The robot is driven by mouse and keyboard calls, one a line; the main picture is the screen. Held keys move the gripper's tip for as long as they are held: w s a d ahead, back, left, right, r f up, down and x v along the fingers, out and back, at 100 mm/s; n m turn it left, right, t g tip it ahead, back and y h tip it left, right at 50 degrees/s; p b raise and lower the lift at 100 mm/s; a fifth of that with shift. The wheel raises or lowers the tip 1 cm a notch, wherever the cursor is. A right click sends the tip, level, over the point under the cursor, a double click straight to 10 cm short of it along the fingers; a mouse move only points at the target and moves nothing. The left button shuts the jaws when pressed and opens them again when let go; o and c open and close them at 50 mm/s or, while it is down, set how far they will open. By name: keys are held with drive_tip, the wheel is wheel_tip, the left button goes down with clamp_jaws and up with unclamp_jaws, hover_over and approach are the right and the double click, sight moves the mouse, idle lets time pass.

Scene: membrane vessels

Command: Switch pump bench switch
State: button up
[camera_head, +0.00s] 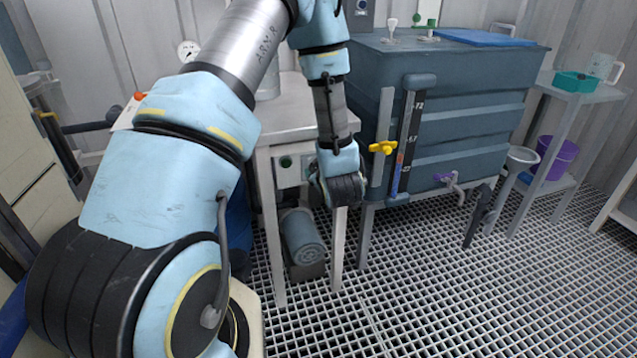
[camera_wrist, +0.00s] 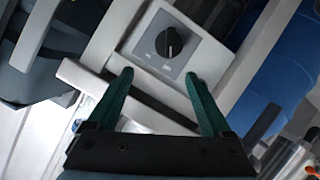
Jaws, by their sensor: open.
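In the wrist view the switch is a black rotary knob (camera_wrist: 169,43) on a grey plate (camera_wrist: 146,43), set in a pale box face. Small marks beside the knob are too small to read. My gripper (camera_wrist: 160,76) is open and empty, its two green fingers pointing at the plate. The knob is ahead of the gap between the fingertips, a little to the right of its middle. The fingers appear apart from the knob.
A blue-grey pump (camera_head: 303,238) sits under the bench. To the right stands a large dark tank (camera_head: 465,125) with a yellow valve handle (camera_head: 383,147) and a purple-handled tap (camera_head: 444,178). A side table (camera_head: 585,97) stands farther right. The grating floor (camera_head: 440,300) in front is clear.

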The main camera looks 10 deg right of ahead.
drive_tip(key=s+d+f+n+t+y+b, duration=0.1)
drive_tip(key=s+f+t+y+b, duration=0.1)
drive_tip(key=s+f+t+b, duration=0.25)
drive_tip(key=w+a+p, duration=0.1)
drive_tip(key=w+p, duration=0.1)
drive_tip(key=w, duration=0.7)
drive_tip(key=shift+w+f+p, duration=0.15)
drive_tip(key=shift+p, duration=0.2)
drive_tip(key=shift+g, duration=0.25)
drive_tip(key=shift+c, duration=0.4)
clamp_jaws()
